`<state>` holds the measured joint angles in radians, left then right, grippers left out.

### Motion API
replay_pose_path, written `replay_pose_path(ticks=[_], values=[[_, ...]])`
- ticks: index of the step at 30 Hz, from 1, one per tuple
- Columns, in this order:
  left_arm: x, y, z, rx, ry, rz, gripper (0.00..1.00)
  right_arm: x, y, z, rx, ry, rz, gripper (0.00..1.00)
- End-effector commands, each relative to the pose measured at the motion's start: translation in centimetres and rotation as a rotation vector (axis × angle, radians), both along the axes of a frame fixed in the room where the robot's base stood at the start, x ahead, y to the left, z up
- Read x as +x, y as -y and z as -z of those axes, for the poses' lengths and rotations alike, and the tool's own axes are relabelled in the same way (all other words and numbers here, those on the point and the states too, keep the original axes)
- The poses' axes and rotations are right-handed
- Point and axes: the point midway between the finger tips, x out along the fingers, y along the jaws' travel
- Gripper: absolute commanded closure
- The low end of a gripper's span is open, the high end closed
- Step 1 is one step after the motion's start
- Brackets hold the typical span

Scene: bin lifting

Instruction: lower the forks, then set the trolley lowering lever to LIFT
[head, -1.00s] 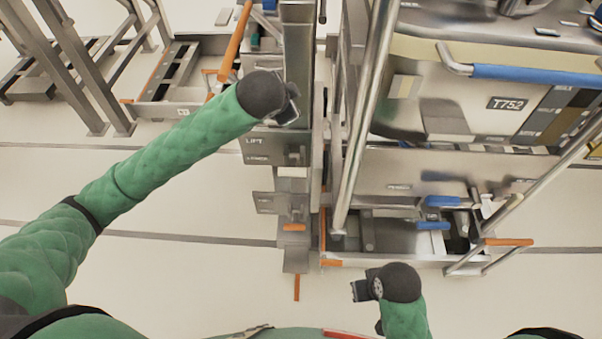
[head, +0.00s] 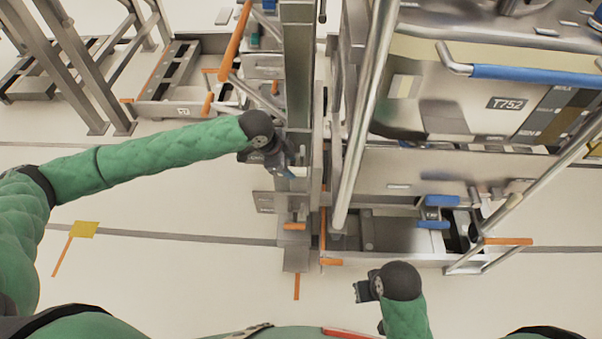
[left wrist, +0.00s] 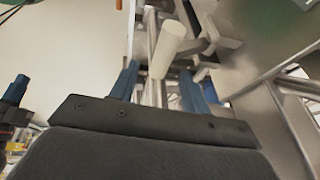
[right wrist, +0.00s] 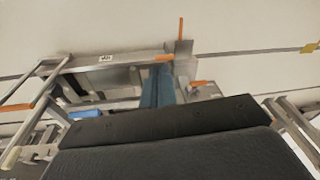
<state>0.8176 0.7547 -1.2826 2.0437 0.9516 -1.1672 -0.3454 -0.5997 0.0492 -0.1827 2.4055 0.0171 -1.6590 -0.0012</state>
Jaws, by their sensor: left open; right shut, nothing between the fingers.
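The trolley's steel mast (head: 298,75) stands upright in the middle of the head view. My left gripper (head: 284,168) is at the front of the mast and covers the plate that carries the LIFT and LOWER marks. In the left wrist view, its blue fingers (left wrist: 160,82) are apart. A pale round handle (left wrist: 168,50) shows between and just beyond them; I cannot tell whether it touches them. The lever's setting is hidden in the head view. My right gripper (head: 360,291) is shut and empty near the bottom of the head view. I cannot pick out the forks.
A bin labelled T752 (head: 470,120) with a blue handle (head: 535,77) stands right of the mast. A lower plate (head: 264,201) sticks out left of it. Steel frames (head: 75,60) stand at the upper left. A yellow tag (head: 84,229) shows at the left on clear floor.

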Motion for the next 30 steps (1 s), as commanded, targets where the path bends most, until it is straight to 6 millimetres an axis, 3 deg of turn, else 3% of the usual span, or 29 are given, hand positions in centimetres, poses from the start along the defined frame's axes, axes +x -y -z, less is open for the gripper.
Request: replay_pose_path(ticks=[7, 21, 30], values=[[0.2, 0.7, 0.5, -0.011, 0.027, 0.050, 0.53, 0.1, 0.0, 0.7, -0.002, -0.005, -0.001, 1.00], [1.3, 3.0, 6.0, -0.009, 0.029, 0.049, 0.53, 1.2, -0.2, 5.7, -0.009, -0.008, -0.002, 1.00], [1.5, 3.3, 6.9, -0.009, 0.029, 0.049, 0.53, 1.3, -0.2, 6.7, -0.010, -0.008, -0.002, 1.00]])
